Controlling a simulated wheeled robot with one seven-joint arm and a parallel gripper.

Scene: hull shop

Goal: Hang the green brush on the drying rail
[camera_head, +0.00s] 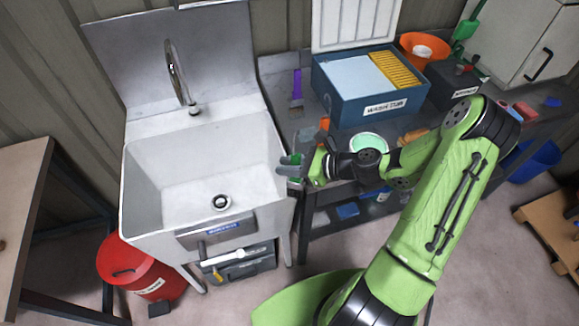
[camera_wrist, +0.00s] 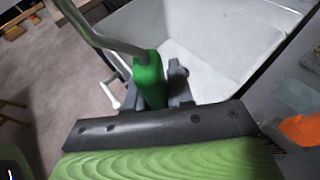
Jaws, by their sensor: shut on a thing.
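My gripper (camera_head: 287,167) is at the right front rim of the sink, shut on a green piece (camera_head: 295,177) that I take to be the green brush. In the wrist view the green part (camera_wrist: 149,78) stands between the dark fingers, with a grey rod reaching its top from the upper left. I cannot tell whether the rod belongs to the brush. The brush's bristles are not clear. A pale bar (camera_head: 235,255) shows below the sink front; I cannot tell if it is the drying rail.
The white sink (camera_head: 136,195) is empty. On the bench to the right are a purple brush (camera_head: 297,88), a blue box (camera_head: 347,101), a mint-coloured bowl (camera_head: 369,142) and an orange bucket (camera_head: 424,50). A red bin (camera_head: 128,268) stands on the floor at left.

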